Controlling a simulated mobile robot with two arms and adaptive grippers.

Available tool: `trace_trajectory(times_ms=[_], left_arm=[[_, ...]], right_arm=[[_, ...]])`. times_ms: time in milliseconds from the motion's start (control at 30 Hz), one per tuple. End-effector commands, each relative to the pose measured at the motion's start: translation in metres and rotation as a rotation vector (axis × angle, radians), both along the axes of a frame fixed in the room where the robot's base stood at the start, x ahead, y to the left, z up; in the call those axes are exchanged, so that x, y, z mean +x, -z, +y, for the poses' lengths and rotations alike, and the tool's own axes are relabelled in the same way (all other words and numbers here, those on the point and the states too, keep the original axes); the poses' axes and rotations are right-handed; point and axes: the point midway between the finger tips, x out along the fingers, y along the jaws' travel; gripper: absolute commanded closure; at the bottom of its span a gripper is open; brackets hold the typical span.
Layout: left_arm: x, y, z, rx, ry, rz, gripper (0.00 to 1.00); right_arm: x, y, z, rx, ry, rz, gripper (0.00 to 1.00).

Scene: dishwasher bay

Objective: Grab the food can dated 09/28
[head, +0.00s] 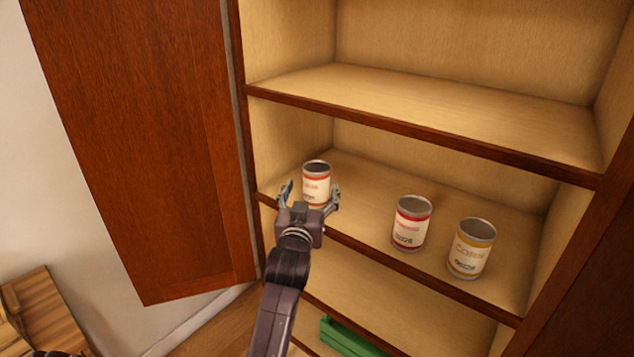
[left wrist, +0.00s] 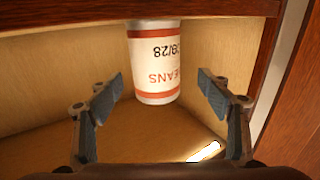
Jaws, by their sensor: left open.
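A food can (head: 316,172) with a cream label and red bands stands upright at the left on the middle shelf. It shows upside down in the left wrist view (left wrist: 155,68), with "EANS" and a date ending in /28; I cannot read the date's first digits surely. My left gripper (head: 311,188) is open, with one finger on each side of this can, not closed on it. A red-and-white can (head: 410,224) and a yellow-and-white can (head: 471,249) stand further right; their dates are too small to read. My right gripper is not in view.
The shelf (head: 365,205) is bare between the left can and the other two. The upper shelf (head: 430,98) is empty in view. An open cabinet door (head: 150,140) hangs at the left. A green crate (head: 347,340) sits below.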

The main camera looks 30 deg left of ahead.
Motion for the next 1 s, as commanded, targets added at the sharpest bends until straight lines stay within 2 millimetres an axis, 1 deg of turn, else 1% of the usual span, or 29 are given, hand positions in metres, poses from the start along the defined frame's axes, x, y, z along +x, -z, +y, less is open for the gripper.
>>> trace_trajectory(times_ms=[33, 100, 200, 333, 433, 567, 733, 767, 1000], left_arm=[[0.004, -0.001, 0.001, 0.0, 0.0, 0.001, 0.29], [0.011, -0.002, 0.003, 0.0, 0.0, 0.001, 0.29], [0.023, -0.001, 0.006, -0.001, 0.0, 0.0, 0.29], [0.038, 0.001, 0.011, 0.0, -0.001, 0.001, 0.29], [0.045, 0.002, 0.014, 0.001, 0.0, 0.0, 0.29], [0.048, 0.003, 0.016, 0.0, 0.0, 0.0, 0.29], [0.048, 0.003, 0.016, 0.0, 0.0, 0.0, 0.29], [0.048, 0.003, 0.016, 0.0, 0.0, 0.0, 0.3], [0.048, 0.003, 0.016, 0.0, 0.0, 0.0, 0.56]], right_arm=[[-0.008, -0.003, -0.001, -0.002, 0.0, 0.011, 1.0], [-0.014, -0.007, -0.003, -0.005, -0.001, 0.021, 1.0], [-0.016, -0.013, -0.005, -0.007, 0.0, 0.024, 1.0], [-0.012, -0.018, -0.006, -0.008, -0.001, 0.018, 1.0], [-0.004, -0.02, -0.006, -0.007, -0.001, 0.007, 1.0], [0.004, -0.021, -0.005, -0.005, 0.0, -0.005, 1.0], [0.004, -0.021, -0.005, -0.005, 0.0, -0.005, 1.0], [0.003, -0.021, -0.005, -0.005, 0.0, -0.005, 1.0], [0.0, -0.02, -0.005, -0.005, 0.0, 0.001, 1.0]])
